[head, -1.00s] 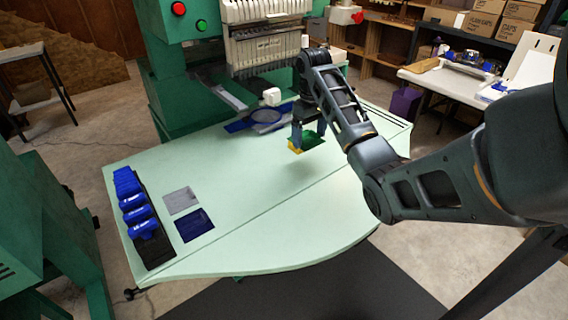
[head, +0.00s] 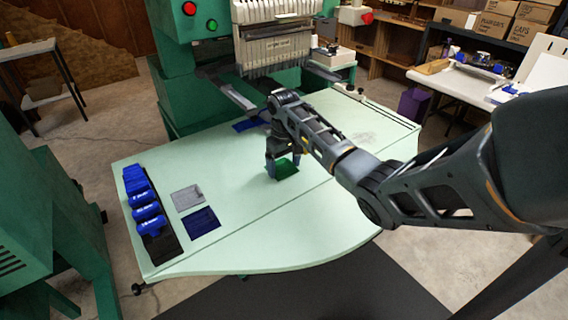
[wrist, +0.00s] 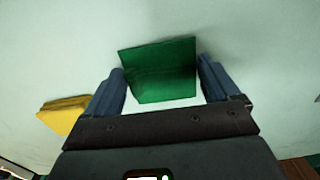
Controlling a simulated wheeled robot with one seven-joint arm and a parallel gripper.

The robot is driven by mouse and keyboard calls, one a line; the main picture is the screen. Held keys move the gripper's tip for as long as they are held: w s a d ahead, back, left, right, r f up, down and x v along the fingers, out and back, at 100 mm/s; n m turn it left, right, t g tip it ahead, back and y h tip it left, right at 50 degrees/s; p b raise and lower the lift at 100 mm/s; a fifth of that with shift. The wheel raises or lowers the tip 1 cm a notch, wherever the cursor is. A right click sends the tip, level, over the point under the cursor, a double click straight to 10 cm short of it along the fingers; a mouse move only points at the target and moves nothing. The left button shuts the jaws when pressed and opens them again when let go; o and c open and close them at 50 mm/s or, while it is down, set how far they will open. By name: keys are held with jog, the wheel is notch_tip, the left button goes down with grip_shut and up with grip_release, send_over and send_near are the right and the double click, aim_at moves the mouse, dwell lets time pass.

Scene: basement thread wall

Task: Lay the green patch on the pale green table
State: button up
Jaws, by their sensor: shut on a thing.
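The green patch (head: 286,167) is over the middle of the pale green table (head: 240,225). My gripper (head: 281,170) points down and holds it. In the wrist view the green patch (wrist: 158,68) spans the space between the two blue-grey fingers of my gripper (wrist: 161,82), and they are shut on it. The patch looks flat, with a dark shadow or fold across it. The pale table (wrist: 50,50) fills the background there. I cannot tell whether the patch touches the table or is just above it.
Grey (head: 187,197) and dark blue (head: 201,222) patches lie to the left, beside a black tray (head: 165,248) of blue spools (head: 148,212). The embroidery machine (head: 275,45) stands behind. The table's front middle is clear.

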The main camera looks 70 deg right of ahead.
aim_at(284, 170)
jog(key=shift+f, duration=0.15)
jog(key=o, duration=0.7)
jog(key=shift+o, duration=0.2)
notch_tip(284, 170, up, 12)
dwell(0.4)
